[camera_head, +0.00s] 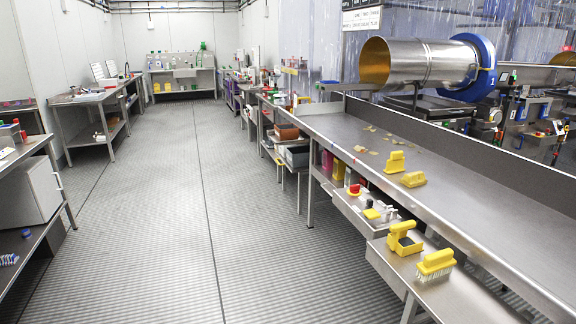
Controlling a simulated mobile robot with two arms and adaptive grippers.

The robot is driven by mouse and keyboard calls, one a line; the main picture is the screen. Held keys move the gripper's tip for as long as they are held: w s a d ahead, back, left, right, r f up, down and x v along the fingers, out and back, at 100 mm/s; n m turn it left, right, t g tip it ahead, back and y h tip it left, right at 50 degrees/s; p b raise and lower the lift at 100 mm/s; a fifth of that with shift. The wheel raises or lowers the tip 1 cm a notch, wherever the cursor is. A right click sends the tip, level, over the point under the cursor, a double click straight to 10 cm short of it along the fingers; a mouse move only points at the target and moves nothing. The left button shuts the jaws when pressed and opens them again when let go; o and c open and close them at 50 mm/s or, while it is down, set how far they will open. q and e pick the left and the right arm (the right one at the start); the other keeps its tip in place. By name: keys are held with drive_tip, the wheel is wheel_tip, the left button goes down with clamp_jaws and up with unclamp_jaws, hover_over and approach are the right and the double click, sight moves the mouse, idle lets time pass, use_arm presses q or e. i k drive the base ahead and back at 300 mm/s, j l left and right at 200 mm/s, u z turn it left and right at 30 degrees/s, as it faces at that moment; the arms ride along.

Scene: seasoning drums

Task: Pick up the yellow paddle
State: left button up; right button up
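Several yellow hand tools lie to the right, and I cannot tell for sure which is the paddle. A yellow tool (395,162) stands on the long steel bench, with a flatter yellow piece (413,180) just in front of it. On the lower steel shelf are a yellow scoop-like tool with a handle (403,240) and a yellow brush with white bristles (436,262). A small yellow item (371,214) lies in the tray behind them. Neither of my grippers is in view, and nothing touches these tools.
The long steel bench (480,205) has a raised back wall and some scattered chips (362,150). A large steel drum (420,62) stands behind it. The ribbed floor aisle (170,220) is clear.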

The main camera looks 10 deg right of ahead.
sight(396, 163)
drive_tip(key=i, duration=0.95)
drive_tip(key=i+z, duration=0.1)
drive_tip(key=i, duration=0.9)
drive_tip(key=j, duration=0.05)
